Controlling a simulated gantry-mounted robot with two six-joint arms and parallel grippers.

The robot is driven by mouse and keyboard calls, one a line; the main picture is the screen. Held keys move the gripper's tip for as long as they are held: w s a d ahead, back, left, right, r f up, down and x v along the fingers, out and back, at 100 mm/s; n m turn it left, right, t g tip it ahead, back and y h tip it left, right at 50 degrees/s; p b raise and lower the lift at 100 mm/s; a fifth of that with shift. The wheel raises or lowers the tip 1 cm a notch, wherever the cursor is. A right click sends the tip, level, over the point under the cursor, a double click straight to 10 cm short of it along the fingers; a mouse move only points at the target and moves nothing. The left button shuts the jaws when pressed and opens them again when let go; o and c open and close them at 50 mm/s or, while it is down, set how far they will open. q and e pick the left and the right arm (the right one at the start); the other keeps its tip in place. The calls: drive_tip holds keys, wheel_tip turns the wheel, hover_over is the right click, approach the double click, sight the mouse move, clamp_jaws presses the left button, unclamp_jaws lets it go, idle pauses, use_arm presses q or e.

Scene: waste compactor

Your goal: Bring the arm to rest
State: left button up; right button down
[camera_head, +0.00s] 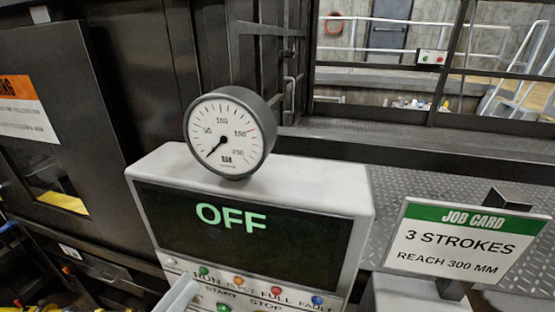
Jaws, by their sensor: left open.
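A pale grey piece at the bottom edge, in front of the console's left end, looks like part of my left gripper (180,294). It is mostly cut off by the frame, and nothing is seen held in it. The control console (352,192) is a light grey box with a dark screen reading OFF in green. Its row of lamps is labelled RUN, 75 PCT, FULL and FAULT, with START and STOP below. A round pressure gauge (229,131) stands on top, its needle pointing to the lower left near zero. My right gripper is out of view.
A job card (459,245) at the right reads 3 STROKES, REACH 300 MM. A dark machine door (68,110) with an orange warning label stands at the left.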

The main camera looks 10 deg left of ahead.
use_arm(q)
drive_tip(key=d+r+m+t+h+p, duration=0.15)
drive_tip(key=d+r+m, duration=0.25)
drive_tip(key=r, duration=0.7)
drive_tip(key=d+r+m+t+h+p, duration=0.1)
drive_tip(key=d+r+m+h, duration=0.2)
drive_tip(key=r, duration=0.9)
drive_tip(key=s+a+r+n+t+y, duration=0.1)
drive_tip(key=a+r+t+y, duration=0.3)
drive_tip(key=r+y, duration=0.4)
drive_tip(key=shift+s+a+r+y, duration=0.15)
drive_tip(key=shift+s+a+y, duration=0.25)
drive_tip(key=shift+y, duration=0.35)
drive_tip(key=shift+t, duration=0.25)
